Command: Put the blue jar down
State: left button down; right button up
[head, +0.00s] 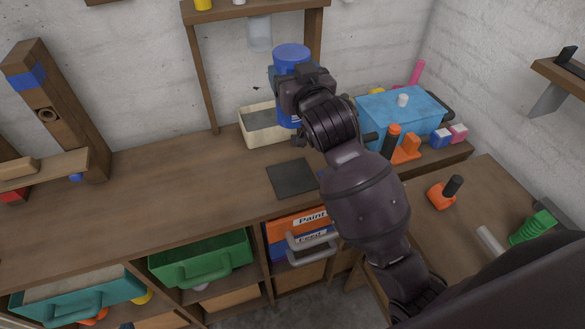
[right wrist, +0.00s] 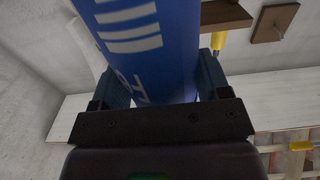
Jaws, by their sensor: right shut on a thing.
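The blue jar (head: 291,55) is upright in the head view, near the back of the workbench (head: 130,210). My right gripper (head: 290,88) is shut on it and hides much of its middle. In the right wrist view the jar (right wrist: 160,45), with white stripes and lettering, stands between both fingers. Its lower end shows beside a cream open bin (head: 252,136). I cannot tell whether the jar touches anything below. A dark square mat (head: 292,179) lies bare on the bench in front of the bin. My left gripper is not in view.
A blue toolbox (head: 385,108) and orange tools (head: 406,150) stand right of my arm. A wooden shelf frame (head: 205,75) rises behind the jar. The bench left of the mat is clear. Green (head: 205,262) and teal (head: 80,297) bins sit below.

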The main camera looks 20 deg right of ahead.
notch_tip(320, 180, down, 20)
jog(key=b, duration=0.1)
jog(key=shift+r, duration=0.2)
dwell(0.3)
jog(key=shift+f, duration=0.1)
jog(key=shift+f+b, duration=0.1)
jog(key=shift+b, duration=0.25)
jog(key=o, duration=1.2)
jog(key=s, duration=1.2)
jog(key=shift+d, duration=0.25)
jog(key=s+d+f+g, duration=0.3)
jog(key=s+d+f, duration=0.2)
jog(key=s+f, duration=0.2)
jog(key=s+d+f+g, duration=0.3)
jog(key=s+d+f, duration=0.2)
jog(key=s+f, duration=0.2)
notch_tip(320, 180, down, 3)
jog(key=shift+r+n+h, duration=0.1)
jog(key=shift+n+h, duration=0.2)
jog(key=shift+h, duration=0.1)
